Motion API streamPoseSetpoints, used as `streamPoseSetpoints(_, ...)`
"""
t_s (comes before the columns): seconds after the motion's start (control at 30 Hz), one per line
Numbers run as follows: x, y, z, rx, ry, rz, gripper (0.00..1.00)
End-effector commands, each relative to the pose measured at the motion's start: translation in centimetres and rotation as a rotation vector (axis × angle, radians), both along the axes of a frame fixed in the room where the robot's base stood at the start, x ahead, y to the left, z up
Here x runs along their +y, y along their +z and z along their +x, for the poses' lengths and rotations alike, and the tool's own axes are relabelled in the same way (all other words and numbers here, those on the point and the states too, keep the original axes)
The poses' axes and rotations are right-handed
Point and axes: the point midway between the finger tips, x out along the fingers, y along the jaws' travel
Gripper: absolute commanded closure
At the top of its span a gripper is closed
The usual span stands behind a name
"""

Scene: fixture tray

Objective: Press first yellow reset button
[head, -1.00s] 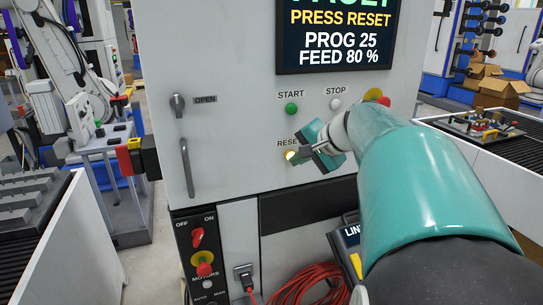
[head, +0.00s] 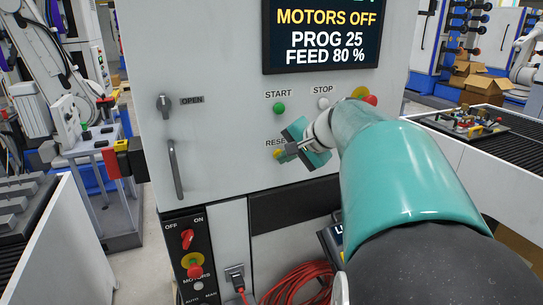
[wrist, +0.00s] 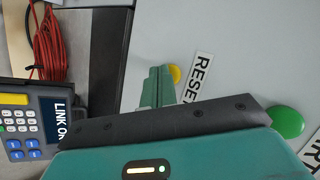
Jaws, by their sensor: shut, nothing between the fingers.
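The yellow reset button (head: 280,157) is on the grey cabinet front, below the green START button (head: 279,108), partly hidden by my fingers. It looks unlit. My gripper (head: 287,153) is shut and empty, its fingertips at the button. In the wrist view the yellow button (wrist: 176,73) shows just past my closed fingers (wrist: 158,87), beside the RESET label (wrist: 200,75). I cannot tell whether the tips touch it. The screen (head: 320,40) reads MOTORS OFF, PROG 25, FEED 80 %.
The STOP button (head: 323,103) and a red knob on yellow (head: 370,100) are close to my arm. A door handle (head: 175,170) sticks out at left. Below are a switch panel (head: 188,250), a red cable (head: 300,282) and a pendant (wrist: 35,125).

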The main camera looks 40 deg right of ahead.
Motion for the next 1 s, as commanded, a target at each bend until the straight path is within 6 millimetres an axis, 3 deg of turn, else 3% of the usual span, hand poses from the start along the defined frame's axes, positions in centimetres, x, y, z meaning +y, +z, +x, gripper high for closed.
streamPoseSetpoints(1.0, 0.5, 0.0, -1.7, 0.0, -0.001, -0.001, 1.0)
